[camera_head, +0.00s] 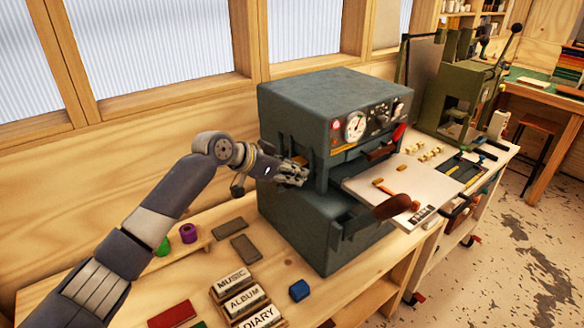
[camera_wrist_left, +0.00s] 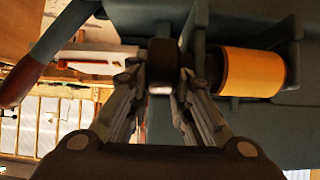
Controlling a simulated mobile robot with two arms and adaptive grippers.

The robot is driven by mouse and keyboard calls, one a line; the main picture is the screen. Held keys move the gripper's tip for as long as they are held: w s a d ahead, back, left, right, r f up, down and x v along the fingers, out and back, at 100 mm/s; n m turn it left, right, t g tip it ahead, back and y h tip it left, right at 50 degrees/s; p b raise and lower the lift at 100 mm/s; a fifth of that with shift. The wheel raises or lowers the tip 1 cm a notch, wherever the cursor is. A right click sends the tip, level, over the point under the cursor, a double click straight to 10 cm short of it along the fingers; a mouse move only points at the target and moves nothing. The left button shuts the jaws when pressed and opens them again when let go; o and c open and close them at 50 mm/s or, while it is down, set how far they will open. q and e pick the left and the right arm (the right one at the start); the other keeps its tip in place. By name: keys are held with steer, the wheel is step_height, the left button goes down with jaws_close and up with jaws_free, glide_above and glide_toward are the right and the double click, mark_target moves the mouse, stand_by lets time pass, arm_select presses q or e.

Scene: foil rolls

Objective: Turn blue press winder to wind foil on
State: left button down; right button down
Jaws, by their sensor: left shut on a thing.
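The blue-grey press (camera_head: 300,110) stands on the bench, with a dial and knobs on its front. My left gripper (camera_head: 300,172) is at the press's left side. In the left wrist view my left gripper (camera_wrist_left: 161,85) is shut on a dark round knob, the winder (camera_wrist_left: 162,60), between its fingertips. A gold foil roll (camera_wrist_left: 252,72) sits beside the winder on its shaft, close to the right finger and apart from it. The winder is mostly hidden by my fingers in the head view. My right gripper is not in view.
A green press (camera_head: 465,90) stands behind at right.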

arm_select(q)
steer(key=c, duration=1.4)
jaws_free()
steer(key=shift+c, duration=0.2)
steer(key=v, duration=1.2)
